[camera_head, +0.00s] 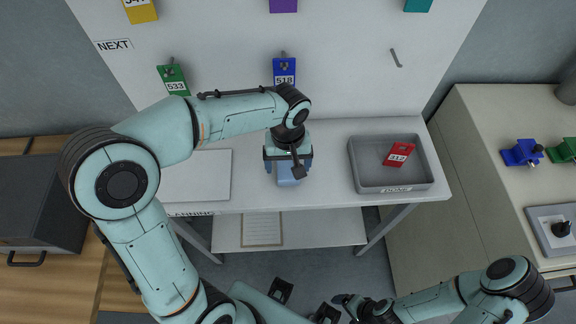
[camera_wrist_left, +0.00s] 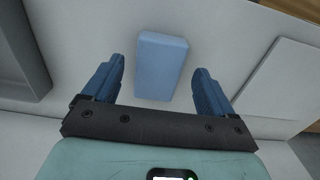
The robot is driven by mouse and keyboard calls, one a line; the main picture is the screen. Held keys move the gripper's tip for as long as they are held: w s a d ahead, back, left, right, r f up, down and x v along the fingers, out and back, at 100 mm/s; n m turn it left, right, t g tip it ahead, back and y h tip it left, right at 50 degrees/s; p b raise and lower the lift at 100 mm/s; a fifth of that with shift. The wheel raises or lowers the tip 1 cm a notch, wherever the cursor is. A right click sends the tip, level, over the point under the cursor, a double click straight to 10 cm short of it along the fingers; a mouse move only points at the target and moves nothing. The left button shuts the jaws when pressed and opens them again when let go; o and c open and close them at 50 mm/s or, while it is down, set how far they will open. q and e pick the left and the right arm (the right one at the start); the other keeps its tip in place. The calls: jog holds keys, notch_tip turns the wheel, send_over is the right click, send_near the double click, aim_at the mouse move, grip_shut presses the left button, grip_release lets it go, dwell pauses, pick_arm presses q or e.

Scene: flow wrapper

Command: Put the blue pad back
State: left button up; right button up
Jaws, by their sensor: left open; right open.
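The blue pad (camera_head: 288,179) is a light blue block on the white table, partly hidden under my left gripper in the head view. In the left wrist view the pad (camera_wrist_left: 161,66) lies between the two fingers, with gaps on both sides. My left gripper (camera_head: 287,162) is open above the pad and holds nothing; its blue fingers (camera_wrist_left: 159,70) show in the wrist view. My right gripper (camera_head: 333,306) is open, low in the head view and away from the table. Its fingers are small and dark there.
A grey tray (camera_head: 364,180) with a red tag (camera_head: 399,154) stands right of the pad. A white board (camera_head: 205,178) lies left of it. Behind, a wall panel (camera_head: 225,48) carries hooks with green (camera_head: 173,80) and blue (camera_head: 285,72) tags. A side counter (camera_head: 480,150) stands at right.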

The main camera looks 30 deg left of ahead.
aim_at(288, 171)
pick_arm(q)
notch_tip(288, 171, up, 10)
jog(key=p, duration=0.1)
jog(key=shift+f, duration=0.25)
dwell(0.4)
